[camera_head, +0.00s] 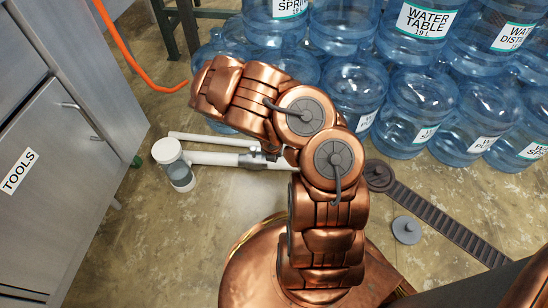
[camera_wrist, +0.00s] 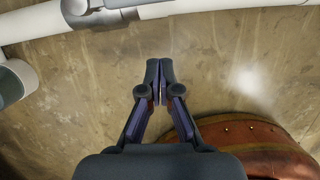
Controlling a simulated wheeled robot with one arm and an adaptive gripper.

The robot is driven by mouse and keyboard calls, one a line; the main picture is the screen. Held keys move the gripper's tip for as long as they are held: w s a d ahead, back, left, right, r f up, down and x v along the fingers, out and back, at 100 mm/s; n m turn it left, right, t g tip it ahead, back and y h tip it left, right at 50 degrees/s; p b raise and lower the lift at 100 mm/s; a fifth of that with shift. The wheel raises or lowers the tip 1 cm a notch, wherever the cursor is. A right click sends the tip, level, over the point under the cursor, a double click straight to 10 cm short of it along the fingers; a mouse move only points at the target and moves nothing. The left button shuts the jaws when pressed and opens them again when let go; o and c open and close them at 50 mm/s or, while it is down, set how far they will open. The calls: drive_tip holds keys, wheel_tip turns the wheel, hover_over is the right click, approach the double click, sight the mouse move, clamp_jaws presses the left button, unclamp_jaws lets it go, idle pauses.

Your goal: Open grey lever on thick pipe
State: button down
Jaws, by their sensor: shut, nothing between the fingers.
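The white thick pipe (camera_head: 213,158) lies low over the floor, left of my arm. It carries a grey fitting (camera_head: 252,160). In the wrist view the pipe (camera_wrist: 30,22) runs across the top edge, with the grey fitting (camera_wrist: 118,14) on it. A dark grey rounded part (camera_wrist: 75,8), which may be the lever, sits at the fitting and is cut off by the frame edge. My gripper (camera_wrist: 159,72) is shut and empty, its tips below and right of the fitting, apart from the pipe. In the head view my arm hides the gripper.
A thinner white pipe (camera_head: 205,139) runs behind the thick one. Blue water jugs (camera_head: 418,105) fill the back right. A grey tools cabinet (camera_head: 50,150) stands left. A dark conveyor strip (camera_head: 440,222) lies right.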

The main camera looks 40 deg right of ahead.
drive_tip(key=shift+p+v, duration=0.6)
drive_tip(key=shift+v, duration=1.55)
drive_tip(key=w+d+r+m+h+p, duration=0.1)
drive_tip(key=d+r+m+h+p, duration=0.2)
drive_tip(key=r, duration=0.8)
drive_tip(key=w+d+r+m+t+h+p, duration=0.1)
drive_tip(key=d+r+m+p, duration=0.3)
drive_tip(key=r, duration=0.7)
drive_tip(key=w+d+r+m+h+p, duration=0.2)
drive_tip(key=r+p, duration=0.3)
drive_tip(key=r, duration=0.6)
drive_tip(key=s+r+m+p, duration=0.4)
drive_tip(key=r+m+p, duration=0.1)
drive_tip(key=r, duration=0.8)
drive_tip(key=s+a+r+m+g+p, duration=0.2)
drive_tip(key=s+a+r+m+p, duration=0.25)
drive_tip(key=r, duration=0.45)
drive_tip(key=s+a+r+m+g+y+p, duration=0.2)
drive_tip(key=s+a+r+m+y+p, duration=0.6)
drive_tip(key=s+a+r+p, duration=0.8)
drive_tip(key=s+a+r, duration=0.4)
drive_tip(key=s+a, duration=0.1)
drive_tip(key=a, duration=0.3)
drive_tip(key=shift+s+a+g, duration=0.35)
drive_tip(key=shift+g, duration=0.05)
